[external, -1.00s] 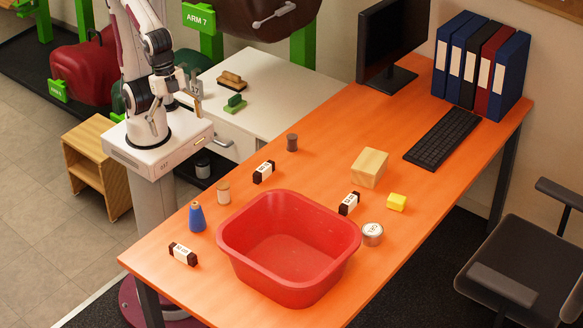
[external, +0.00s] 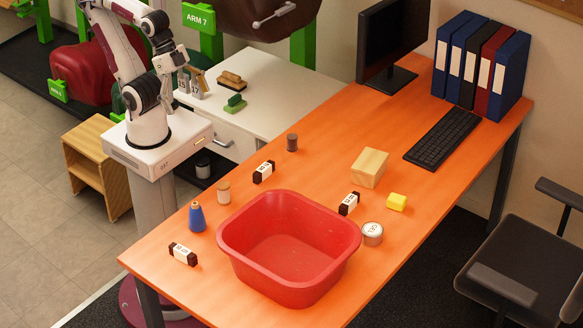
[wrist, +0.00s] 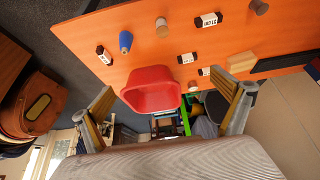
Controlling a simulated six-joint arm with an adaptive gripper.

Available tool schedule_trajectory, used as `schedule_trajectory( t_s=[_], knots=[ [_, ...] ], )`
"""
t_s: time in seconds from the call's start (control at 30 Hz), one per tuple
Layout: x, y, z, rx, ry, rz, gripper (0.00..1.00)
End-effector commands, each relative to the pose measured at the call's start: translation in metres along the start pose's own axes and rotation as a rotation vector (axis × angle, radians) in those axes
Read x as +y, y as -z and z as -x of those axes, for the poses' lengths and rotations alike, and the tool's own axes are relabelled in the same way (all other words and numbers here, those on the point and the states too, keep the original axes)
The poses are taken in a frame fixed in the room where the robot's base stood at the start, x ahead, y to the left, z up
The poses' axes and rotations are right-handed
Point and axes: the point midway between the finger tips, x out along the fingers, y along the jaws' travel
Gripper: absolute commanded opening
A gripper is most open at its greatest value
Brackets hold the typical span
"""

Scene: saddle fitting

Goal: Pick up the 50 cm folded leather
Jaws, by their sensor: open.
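Several small dark-brown folded leather pieces with white label bands lie on the orange desk. One (external: 263,172) is at the back left of the red tub, one (external: 349,203) is by its right rim, and one (external: 182,253) is near the desk's left end. Their printed sizes are too small to read surely, so I cannot tell which is 50 cm. My gripper (external: 190,84) is open and empty over the white side table, away from all of them. The wrist view shows its spread fingers (wrist: 165,88) and leather pieces in the distance (wrist: 208,20).
The red tub (external: 248,262) fills the desk's front middle. Around it stand a blue cone (external: 196,218), a pale spool (external: 223,193), a dark spool (external: 292,142), a tin (external: 372,234), a yellow block (external: 396,202) and a wooden block (external: 369,167). Keyboard, monitor and binders stand farther back.

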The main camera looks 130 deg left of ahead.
Motion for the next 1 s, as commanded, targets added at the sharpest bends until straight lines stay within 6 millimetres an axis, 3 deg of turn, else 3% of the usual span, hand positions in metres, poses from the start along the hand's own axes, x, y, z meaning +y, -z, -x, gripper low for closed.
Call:
schedule_trajectory(
  t_s=[0.47,0.53,0.57,1.0],
  knots=[
    [0.0002,0.0,-0.0001,0.0,0.0,-0.001,1.0],
    [0.0002,0.0,-0.0001,-0.001,0.0,-0.001,0.9],
    [0.0002,0.0,-0.0001,-0.001,0.0,-0.001,0.89],
    [0.0023,-0.0003,-0.0016,-0.007,-0.005,-0.009,0.89]
  ],
)
